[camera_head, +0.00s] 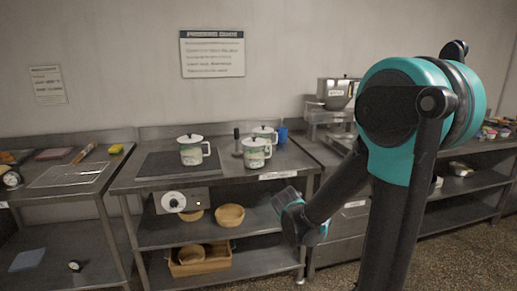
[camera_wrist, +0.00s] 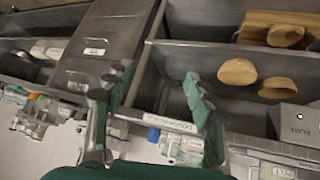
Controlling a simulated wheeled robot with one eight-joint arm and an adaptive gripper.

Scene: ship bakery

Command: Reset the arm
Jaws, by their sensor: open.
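My arm rises at the right of the head view, and my gripper (camera_head: 302,218) hangs low in front of the middle table's right end. Its fingers are hard to make out there. In the wrist view my gripper (camera_wrist: 152,100) is open, with its two fingers spread apart and nothing between them. That view is turned over, with the shelves at the top and mugs near the bottom. The fingers overlap the shelf unit, but I cannot tell the distance.
White lidded mugs (camera_head: 191,150) stand on the middle steel table (camera_head: 130,182). Wooden bowls (camera_head: 230,215) and a wooden crate (camera_head: 200,262) are on its lower shelves. A wire rack (camera_head: 72,175) lies on the left table. A steel mixer-like unit (camera_head: 338,92) stands behind my arm.

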